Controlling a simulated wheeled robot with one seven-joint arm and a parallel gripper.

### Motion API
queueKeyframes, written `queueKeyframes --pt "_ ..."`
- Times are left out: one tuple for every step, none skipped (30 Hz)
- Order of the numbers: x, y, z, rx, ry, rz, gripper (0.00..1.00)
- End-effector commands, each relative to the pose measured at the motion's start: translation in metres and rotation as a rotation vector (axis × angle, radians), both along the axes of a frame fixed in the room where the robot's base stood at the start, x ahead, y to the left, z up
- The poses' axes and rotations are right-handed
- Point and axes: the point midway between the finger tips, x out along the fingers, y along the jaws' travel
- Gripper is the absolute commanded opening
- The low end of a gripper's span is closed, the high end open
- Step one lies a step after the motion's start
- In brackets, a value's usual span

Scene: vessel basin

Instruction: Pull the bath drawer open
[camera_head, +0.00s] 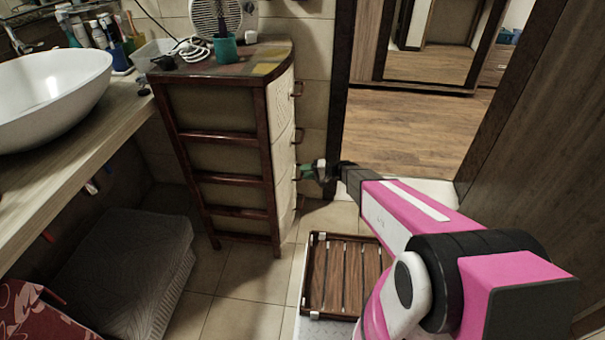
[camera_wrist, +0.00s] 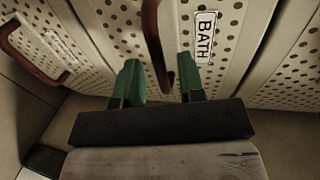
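The bath drawer (camera_wrist: 225,50) has a pale perforated front with a white "BATH" label (camera_wrist: 205,37) in the wrist view. Its brown curved handle (camera_wrist: 154,45) runs between the two green fingers of my gripper (camera_wrist: 160,80). The fingers are apart, one on each side of the handle, with a gap visible on both sides. In the head view my gripper (camera_head: 311,172) is at the right side of the drawer cabinet (camera_head: 220,158), at a lower handle. The drawer fronts are seen nearly edge-on there and look flush, so the bath drawer appears closed.
A neighbouring drawer handle (camera_wrist: 30,55) shows at left in the wrist view. A slatted wooden mat (camera_head: 345,275) lies on the floor below my arm. A fan (camera_head: 215,15) and a green cup (camera_head: 225,48) stand on the cabinet. A basin (camera_head: 50,95) is at left.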

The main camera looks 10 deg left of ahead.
Motion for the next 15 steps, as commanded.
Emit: queueKeyframes --pt "0.0 0.006 -0.002 0.0 0.0 0.001 0.36" --pt "0.0 0.008 -0.002 0.0 0.0 0.002 0.36" --pt "0.0 0.011 -0.002 0.0 0.0 0.002 0.36" --pt "0.0 0.012 -0.003 0.0 0.0 0.002 0.36" --pt "0.0 0.014 -0.003 0.0 0.0 0.002 0.36" --pt "0.0 0.015 -0.003 0.0 0.0 0.002 0.36" --pt "0.0 0.015 -0.003 0.0 0.0 0.001 0.36" --pt "0.0 0.016 -0.003 -0.001 0.0 0.001 0.36" --pt "0.0 0.016 -0.003 -0.001 0.0 0.001 0.36" --pt "0.0 0.016 -0.003 -0.001 0.0 0.001 0.36" --pt "0.0 0.016 -0.003 -0.001 0.0 0.001 0.36" --pt "0.0 0.016 -0.003 -0.001 0.0 0.001 0.36" --pt "0.0 0.016 -0.003 -0.001 0.0 0.001 0.36" --pt "0.0 0.016 -0.003 -0.001 0.0 0.001 0.36" --pt "0.0 0.016 -0.003 -0.001 0.0 0.001 0.33"
